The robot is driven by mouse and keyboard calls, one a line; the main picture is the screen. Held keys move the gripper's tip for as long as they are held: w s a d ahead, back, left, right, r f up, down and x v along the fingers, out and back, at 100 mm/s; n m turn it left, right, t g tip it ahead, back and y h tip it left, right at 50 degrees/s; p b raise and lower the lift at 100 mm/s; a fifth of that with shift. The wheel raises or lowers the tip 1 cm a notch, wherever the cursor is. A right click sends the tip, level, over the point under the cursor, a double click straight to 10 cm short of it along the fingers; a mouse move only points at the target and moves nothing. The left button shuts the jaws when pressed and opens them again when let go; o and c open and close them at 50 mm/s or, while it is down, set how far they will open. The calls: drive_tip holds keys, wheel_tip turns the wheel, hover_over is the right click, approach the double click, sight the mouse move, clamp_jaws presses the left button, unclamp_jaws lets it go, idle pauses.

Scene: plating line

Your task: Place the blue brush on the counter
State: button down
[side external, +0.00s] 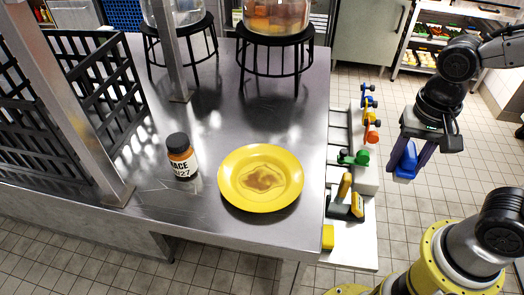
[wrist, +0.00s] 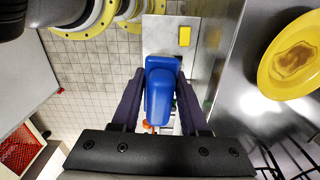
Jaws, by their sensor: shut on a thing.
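The blue brush (wrist: 160,90) is between the two fingers of my gripper (wrist: 159,80) in the wrist view. My gripper is shut on it. In the side view, the blue brush (side external: 405,163) hangs below my gripper (side external: 408,158), partly hidden by the fingers. It is held in the air to the right of the steel counter (side external: 225,120), beyond its right edge, and apart from it. In the wrist view the counter (wrist: 245,125) lies to the right of the brush.
A yellow plate (side external: 242,197) with a brown stain and a black-capped jar (side external: 182,157) stand on the counter. A white rack (side external: 367,180) with several coloured tools lies along the counter's right edge. Black stands (side external: 271,45) and a black crate (side external: 75,90) occupy the back and left.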

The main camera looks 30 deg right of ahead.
drive_tip(key=r, duration=1)
drive_tip(key=shift+w+r, duration=0.2)
drive_tip(key=w+a, duration=0.4)
drive_tip(key=w, duration=1.3)
hover_over(268, 124)
drive_tip(key=shift+n, duration=0.3)
drive_tip(key=f, duration=1.5)
drive_tip(key=shift+s, duration=0.2)
drive_tip(key=shift+w+a+f, duration=0.1)
drive_tip(key=shift+w+f, duration=0.05)
drive_tip(key=shift+f, duration=1.6)
drive_tip(key=shift+f, duration=0.15)
